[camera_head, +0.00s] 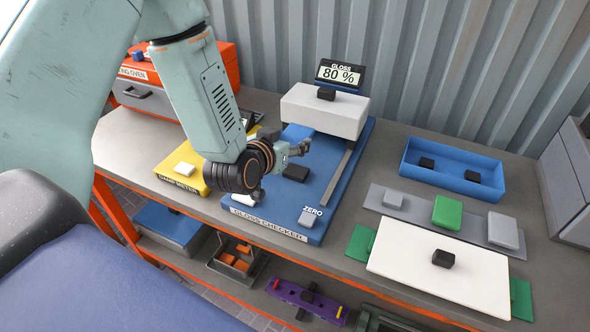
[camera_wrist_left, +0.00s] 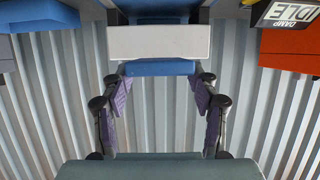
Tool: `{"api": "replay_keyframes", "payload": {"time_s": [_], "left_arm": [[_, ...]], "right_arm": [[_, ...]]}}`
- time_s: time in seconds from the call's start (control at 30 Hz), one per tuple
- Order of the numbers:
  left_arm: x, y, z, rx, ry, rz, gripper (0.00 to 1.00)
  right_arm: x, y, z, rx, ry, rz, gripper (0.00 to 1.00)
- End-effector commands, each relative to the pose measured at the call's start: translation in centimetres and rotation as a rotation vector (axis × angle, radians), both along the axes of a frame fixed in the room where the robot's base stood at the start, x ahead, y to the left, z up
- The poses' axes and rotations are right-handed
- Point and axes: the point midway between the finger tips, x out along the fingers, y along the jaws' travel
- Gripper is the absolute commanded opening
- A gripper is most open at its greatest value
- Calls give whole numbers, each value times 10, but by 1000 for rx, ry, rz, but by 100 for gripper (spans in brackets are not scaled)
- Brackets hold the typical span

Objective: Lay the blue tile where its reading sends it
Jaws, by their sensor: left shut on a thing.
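My left gripper (camera_head: 282,170) reaches over the gloss checker (camera_head: 345,185), a blue base with a white head block (camera_head: 325,108). Its display (camera_head: 340,73) reads GLOSS 80 %. In the left wrist view, my left gripper (camera_wrist_left: 160,84) has a finger on each side of a flat blue piece (camera_wrist_left: 158,68), apparently the blue tile, just in front of the white head block (camera_wrist_left: 160,42). In the head view the held piece is hard to make out against the blue base. A dark block (camera_head: 295,172) shows beside the gripper. My right gripper is not in view.
A blue tray (camera_head: 452,148) stands at the right, behind a grey strip (camera_head: 464,226) bearing a green tile (camera_head: 447,212) and grey pieces. A white board (camera_head: 420,285) with a black block lies in front. A yellow damp meter (camera_head: 180,160) and red oven (camera_head: 222,72) stand left.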

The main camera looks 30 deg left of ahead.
Motion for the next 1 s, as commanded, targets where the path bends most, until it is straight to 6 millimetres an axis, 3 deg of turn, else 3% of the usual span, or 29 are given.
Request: {"api": "replay_keyframes", "payload": {"time_s": [0.2, 0.47, 0.6, 1.0], "left_arm": [[1, -1, -38, 3, 3, -2, 23], [3, -1, -63, 2, 0, -2, 23], [3, -1, -85, 2, 2, -3, 23], [4, -1, -94, 0, -1, -2, 23]], "right_arm": [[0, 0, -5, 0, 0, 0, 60], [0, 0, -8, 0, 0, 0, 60], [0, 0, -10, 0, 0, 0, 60], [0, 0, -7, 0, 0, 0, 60]]}}
